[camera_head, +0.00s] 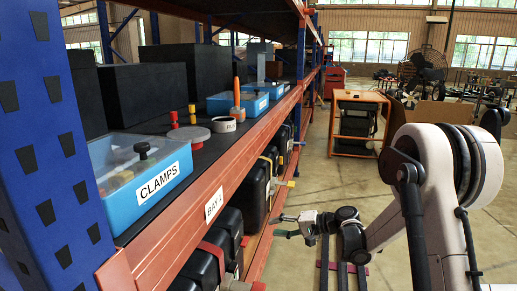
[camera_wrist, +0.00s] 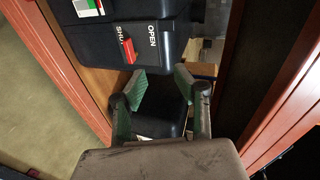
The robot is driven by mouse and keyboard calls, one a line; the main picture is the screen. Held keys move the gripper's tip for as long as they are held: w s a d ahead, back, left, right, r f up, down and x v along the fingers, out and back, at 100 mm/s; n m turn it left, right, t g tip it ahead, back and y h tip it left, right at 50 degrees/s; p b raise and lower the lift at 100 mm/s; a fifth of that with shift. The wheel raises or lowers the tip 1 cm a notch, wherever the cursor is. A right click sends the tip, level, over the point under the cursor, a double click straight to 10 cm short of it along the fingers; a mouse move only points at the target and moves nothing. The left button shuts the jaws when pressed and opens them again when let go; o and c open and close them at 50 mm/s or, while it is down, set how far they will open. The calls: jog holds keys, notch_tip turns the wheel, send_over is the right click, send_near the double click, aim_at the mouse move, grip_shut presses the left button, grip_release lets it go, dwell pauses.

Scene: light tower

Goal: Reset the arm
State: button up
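My arm (camera_head: 440,180) reaches in from the right in the head view. My gripper (camera_head: 284,225) is at the end of it, in front of the lower shelf and apart from the things there. In the wrist view my gripper (camera_wrist: 162,84) has its two green-padded fingers apart with nothing held between them. Beyond the fingers is a black case (camera_wrist: 100,42) with the words OPEN and SHUT and a red lever (camera_wrist: 128,48) beside them. Another dark case (camera_wrist: 158,112) shows partly behind the fingers.
An orange shelf beam (camera_head: 213,203) marked BAY 1 runs along the left. Above it are a blue CLAMPS bin (camera_head: 150,195) and an orange-handled tool (camera_head: 237,105). Black cases (camera_head: 256,192) fill the lower shelf. An orange cart (camera_head: 357,125) stands behind; floor (camera_head: 310,190) between is open.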

jog(key=s+d+r+h, duration=0.2)
jog(key=s+r+h, duration=0.1)
jog(key=s+r, duration=0.45)
jog(key=s+d+r+h, duration=0.2)
jog(key=s+r+h, duration=0.3)
jog(key=s, duration=0.4)
jog(key=s+d+r+n+t+h, duration=0.1)
jog(key=s+d+n+h, duration=0.3)
jog(key=s, duration=0.7)
jog(key=s+d+m+t+h, duration=0.1)
jog(key=s+d, duration=0.4)
jog(key=s, duration=0.6)
notch_tip(320, 180, up, 18)
jog(key=p, duration=1.8)
jog(key=shift+s+d+r, duration=0.15)
